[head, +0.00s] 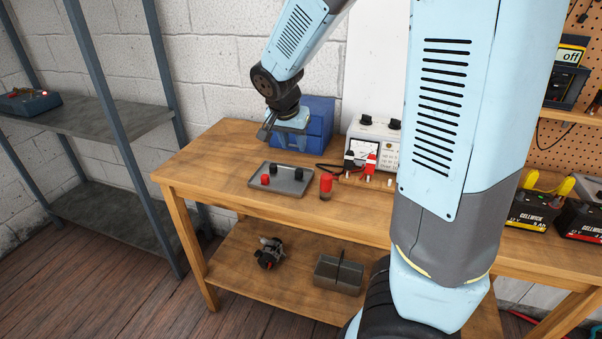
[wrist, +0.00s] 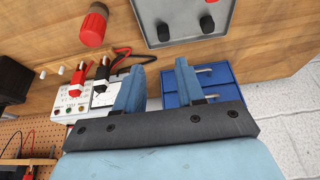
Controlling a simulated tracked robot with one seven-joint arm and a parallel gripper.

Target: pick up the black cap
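Two small black caps sit on a grey tray (head: 285,189) at the left part of the workbench: one black cap (head: 273,169) at the back and another black cap (head: 299,174) to its right. In the wrist view they show near the top as a left black cap (wrist: 163,32) and a right black cap (wrist: 207,25). A red cap (head: 265,180) also sits on the tray. My gripper (head: 268,131) is above the back of the tray, apart from the caps. In the wrist view its two blue fingers (wrist: 160,64) are spread with nothing held between them.
A red-topped cylinder (head: 326,186) stands right of the tray. A blue drawer unit (head: 316,118) and a white meter box (head: 371,140) with leads stand behind. Batteries (head: 533,210) are at the right. The bench's left end (head: 195,165) is clear.

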